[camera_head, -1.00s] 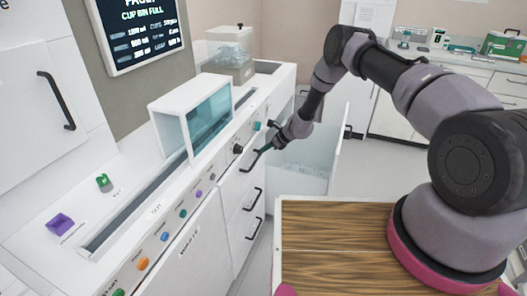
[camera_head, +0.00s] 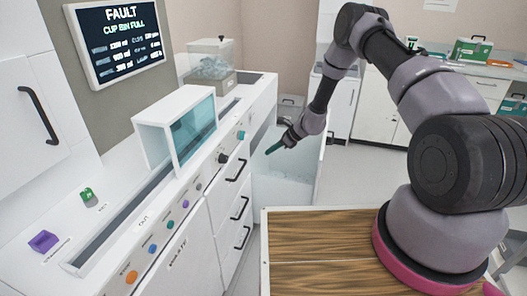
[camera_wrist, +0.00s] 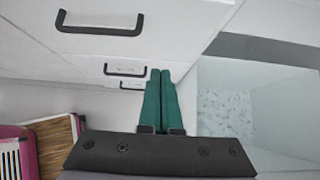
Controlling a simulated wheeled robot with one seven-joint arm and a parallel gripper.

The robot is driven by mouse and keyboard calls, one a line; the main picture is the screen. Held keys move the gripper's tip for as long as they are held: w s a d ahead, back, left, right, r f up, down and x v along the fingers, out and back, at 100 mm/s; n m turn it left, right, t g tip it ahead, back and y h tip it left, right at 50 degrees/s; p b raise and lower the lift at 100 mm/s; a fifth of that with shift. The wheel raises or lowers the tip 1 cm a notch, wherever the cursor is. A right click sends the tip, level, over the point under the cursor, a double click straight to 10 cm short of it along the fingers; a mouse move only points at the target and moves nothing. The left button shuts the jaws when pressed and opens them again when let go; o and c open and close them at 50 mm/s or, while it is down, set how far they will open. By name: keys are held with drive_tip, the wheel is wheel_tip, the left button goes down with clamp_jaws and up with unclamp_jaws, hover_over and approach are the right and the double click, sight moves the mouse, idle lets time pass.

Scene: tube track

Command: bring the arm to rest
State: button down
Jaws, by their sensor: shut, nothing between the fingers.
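My gripper (camera_head: 276,148) is in the middle of the head view, in the air just right of the drawer fronts. Its green fingers are together and empty. In the wrist view the shut fingers (camera_wrist: 160,75) point at the white drawer fronts with dark handles (camera_wrist: 100,22). My arm is raised and bent, reaching forward and left from its base on the right. An open white bin (camera_head: 285,185) with pale contents lies below and behind the gripper; the contents also show in the wrist view (camera_wrist: 222,112).
The white machine counter (camera_head: 120,215) with a glass-fronted hood (camera_head: 192,130) runs along the left. A screen (camera_head: 118,42) reads "FAULT CUP BIN FULL". A wooden top (camera_head: 320,235) is in front of my arm's base. A back counter holds a green case (camera_head: 470,50). Open floor lies behind the wooden top.

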drive_tip(key=s+d+r+n, duration=0.15)
drive_tip(key=r+n, duration=0.25)
drive_tip(key=r, duration=1)
drive_tip(key=s+d+r+n, duration=0.1)
drive_tip(key=d+r+n, duration=0.2)
drive_tip(key=r, duration=1.2)
drive_tip(key=s+d+r+n+t+h, duration=0.1)
drive_tip(key=s+d+r+n, duration=0.2)
drive_tip(key=s+r, duration=0.4)
drive_tip(key=s+d+r+n+h, duration=0.15)
drive_tip(key=s+r, duration=0.35)
drive_tip(key=r, duration=0.5)
drive_tip(key=s+d+r+n+t+h, duration=0.1)
drive_tip(key=s+d+r+n, duration=0.1)
drive_tip(key=s, duration=0.5)
drive_tip(key=s+d+r+n+t+h, duration=0.1)
drive_tip(key=s+d+r+n, duration=0.1)
drive_tip(key=s+d, duration=0.3)
drive_tip(key=s+d+r+n+t+h, duration=0.1)
drive_tip(key=s+d+r, duration=0.3)
drive_tip(key=s, duration=0.7)
drive_tip(key=shift+d+n+h, duration=0.15)
drive_tip(key=shift+n+h, duration=0.3)
drive_tip(key=shift+h, duration=0.1)
